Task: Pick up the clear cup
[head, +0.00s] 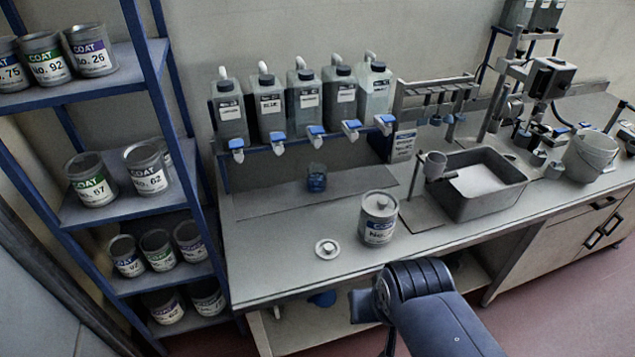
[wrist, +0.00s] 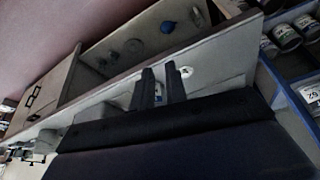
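The clear cup (head: 317,178) stands upright on the bench mat, below the row of dispenser taps, with blue contents in it. I cannot make it out in the wrist view. My gripper (wrist: 161,80) shows in the wrist view as two dark fingers set apart, and I see nothing held between them. In the head view my arm is at the bench's front edge, well short of the cup, and its fingers are not clearly visible.
A labelled paint can (head: 379,218) stands right of and nearer than the cup, beside a round white lid (head: 327,249). A grey basin (head: 478,205) sits to the right. A blue shelf rack (head: 137,200) with cans is at left.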

